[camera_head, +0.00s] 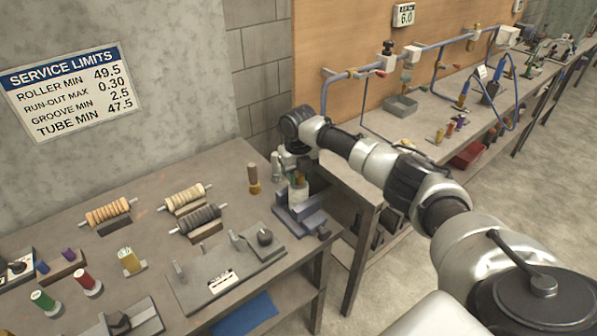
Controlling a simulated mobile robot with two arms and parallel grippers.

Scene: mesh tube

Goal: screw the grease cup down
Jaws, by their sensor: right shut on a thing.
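My right gripper (291,165) points down at the back right corner of the near bench, below its dark wrist. It is shut on a small brass-coloured piece, apparently the grease cup (300,179), largely hidden by the fingers. Directly beneath is a pale upright cylinder (299,193) in a blue-grey vise-like fixture (302,218). The cup looks to be at the cylinder's top; I cannot tell how its thread sits. My left gripper is not in view.
A wooden-handled tool (253,181) stands just left of the fixture. Several ribbed rollers (108,212) lie on cradles further left. A grey plate fixture (222,272) sits in front. A second bench (420,125) with blue pipework stands behind my arm.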

